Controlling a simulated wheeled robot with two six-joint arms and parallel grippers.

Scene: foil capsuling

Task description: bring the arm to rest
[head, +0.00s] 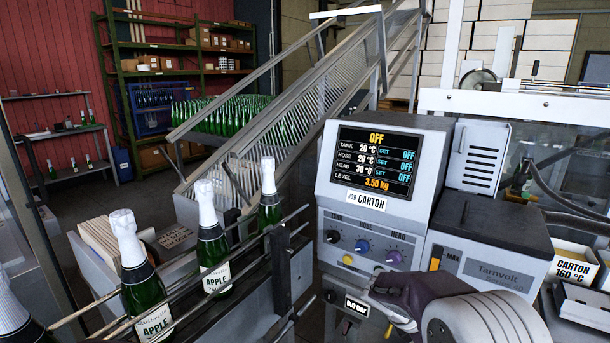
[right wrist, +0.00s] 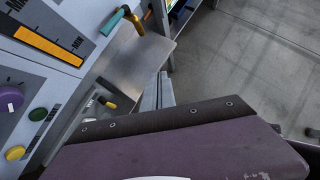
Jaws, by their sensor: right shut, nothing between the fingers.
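My right gripper (head: 384,296) is in front of the lower part of the grey hot-melt unit (head: 323,187), at the bottom right of the head view. It is shut and empty. The unit's panel with an orange level strip (right wrist: 48,47) is at the upper left there. I cannot tell whether the gripper touches the unit. My left gripper is not in view.
The unit's screen (head: 376,160) reads OFF, tank 20 °C, level 3.50 kg. Green bottles with white foil tops, such as one (head: 211,245), stand between rails at left. A box labelled CARTON 160 °C (head: 573,268) is at right. Grey floor (right wrist: 245,75) is clear in the wrist view.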

